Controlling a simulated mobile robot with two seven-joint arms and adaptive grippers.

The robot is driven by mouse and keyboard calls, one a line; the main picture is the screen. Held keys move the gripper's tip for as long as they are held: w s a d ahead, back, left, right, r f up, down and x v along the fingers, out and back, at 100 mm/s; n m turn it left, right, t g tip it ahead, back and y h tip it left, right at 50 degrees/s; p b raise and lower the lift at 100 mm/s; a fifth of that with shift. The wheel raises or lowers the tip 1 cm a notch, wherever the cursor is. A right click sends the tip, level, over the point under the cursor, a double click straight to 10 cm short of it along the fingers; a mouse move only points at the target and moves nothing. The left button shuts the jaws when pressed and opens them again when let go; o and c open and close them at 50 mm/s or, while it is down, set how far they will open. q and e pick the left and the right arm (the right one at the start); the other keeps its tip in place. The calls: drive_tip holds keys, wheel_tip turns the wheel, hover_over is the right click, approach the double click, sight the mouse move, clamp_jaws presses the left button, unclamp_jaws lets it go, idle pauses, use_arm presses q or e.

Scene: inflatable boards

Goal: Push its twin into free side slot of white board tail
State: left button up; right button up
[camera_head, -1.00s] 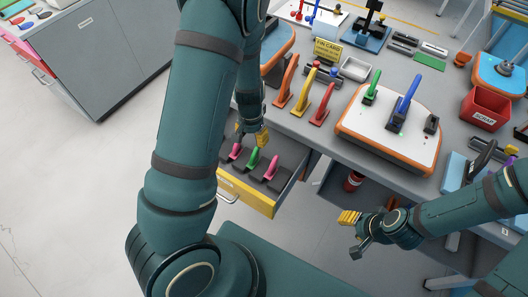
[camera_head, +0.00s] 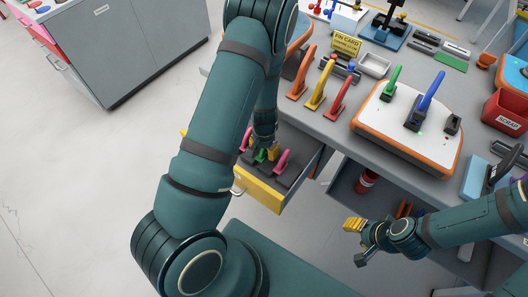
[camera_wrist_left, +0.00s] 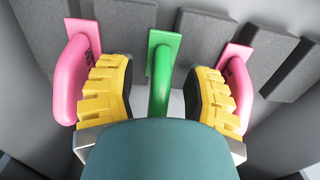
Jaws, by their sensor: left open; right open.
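The white board tail (camera_head: 395,120) with an orange rim lies on the bench. It bears a green fin (camera_head: 392,80) at one side, a taller blue fin (camera_head: 430,98) in the middle, and an empty dark slot box (camera_head: 453,124) at the other side. A second green fin (camera_head: 261,155) stands in the open drawer between two pink fins; it also shows in the left wrist view (camera_wrist_left: 161,75). My left gripper (camera_head: 268,155) is open, its yellow fingers on either side of that green fin, apart from it. My right gripper (camera_head: 358,240) is open and empty, low before the bench.
The yellow-fronted drawer (camera_head: 258,194) has grey foam dividers. Orange, yellow and red fins (camera_head: 337,97) stand along the bench edge by a yellow fin card (camera_head: 346,43). A red scrap bin (camera_head: 506,112) is at the right.

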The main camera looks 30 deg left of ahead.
use_arm(q)
drive_tip(key=shift+f, duration=0.6)
drive_tip(key=shift+r, duration=0.1)
drive_tip(key=shift+c, duration=0.4)
clamp_jaws()
